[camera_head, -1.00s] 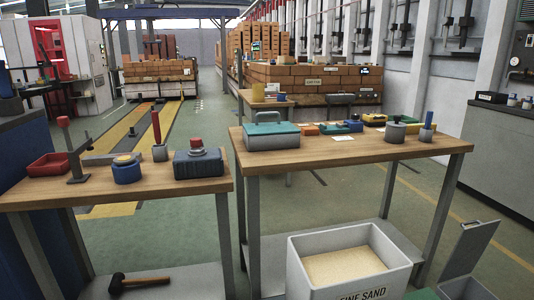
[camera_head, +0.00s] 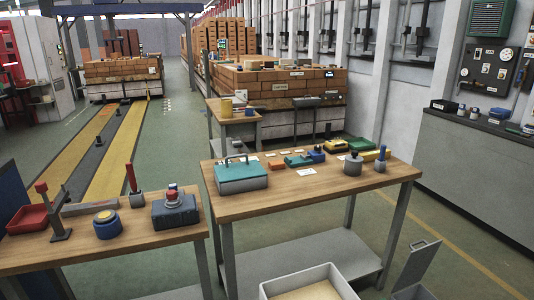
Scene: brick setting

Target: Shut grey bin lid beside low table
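The grey bin (camera_head: 412,291) stands on the floor at the bottom right, beside the wooden-topped table and to the right of the white sand box. Its grey lid (camera_head: 418,267) is open and stands tilted up, with a small handle at its top edge. The bin's lower part is cut off by the bottom of the picture. Neither of my grippers shows in the head view.
A wooden-topped table (camera_head: 300,200) with tools stands left of the bin. The white sand box (camera_head: 330,275) is on the floor between the bin and the table's left part. A second tool table (camera_head: 150,240) is at the left. Open green floor lies right of the bin.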

